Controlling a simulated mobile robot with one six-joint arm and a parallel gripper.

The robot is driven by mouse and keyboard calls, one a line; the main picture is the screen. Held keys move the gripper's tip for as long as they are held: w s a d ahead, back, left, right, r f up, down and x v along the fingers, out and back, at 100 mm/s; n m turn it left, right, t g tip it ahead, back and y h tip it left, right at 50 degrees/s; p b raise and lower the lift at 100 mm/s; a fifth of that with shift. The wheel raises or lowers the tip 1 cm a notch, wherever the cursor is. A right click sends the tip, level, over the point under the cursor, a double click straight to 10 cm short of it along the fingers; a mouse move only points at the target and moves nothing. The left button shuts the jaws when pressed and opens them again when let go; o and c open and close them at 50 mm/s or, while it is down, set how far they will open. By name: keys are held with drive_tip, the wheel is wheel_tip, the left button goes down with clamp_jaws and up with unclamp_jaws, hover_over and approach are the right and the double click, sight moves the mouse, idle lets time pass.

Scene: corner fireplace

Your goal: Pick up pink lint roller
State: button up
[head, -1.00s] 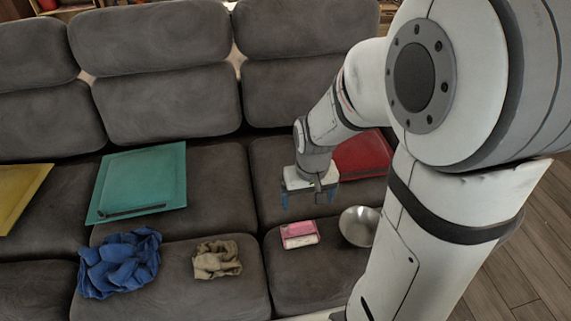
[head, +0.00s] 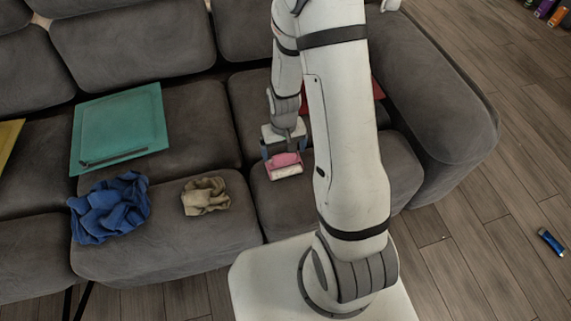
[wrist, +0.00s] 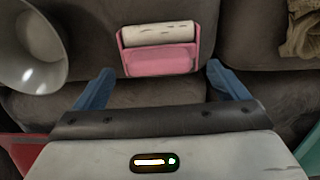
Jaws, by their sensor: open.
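The pink lint roller (head: 284,165) lies on the front part of the grey sofa seat, with a white roll along one side. It also shows in the wrist view (wrist: 160,58), just beyond and between the fingertips. My gripper (head: 283,152) is open, its blue fingers apart, above the seat right behind the roller. In the wrist view my gripper (wrist: 160,75) has a finger on either side of the roller's near edge, with nothing held. I cannot tell the exact height of the fingers above the roller.
A metal bowl (wrist: 28,50) sits beside the roller; my arm hides it in the head view. A tan cloth (head: 206,196), a blue cloth (head: 110,207) and a teal tray (head: 121,128) lie to the left. A red tray (head: 377,91) is partly hidden behind my arm.

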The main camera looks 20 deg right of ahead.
sight(284, 154)
drive_tip(key=shift+f, duration=1.6)
drive_tip(key=shift+c, duration=0.3)
drive_tip(key=c, duration=1.3)
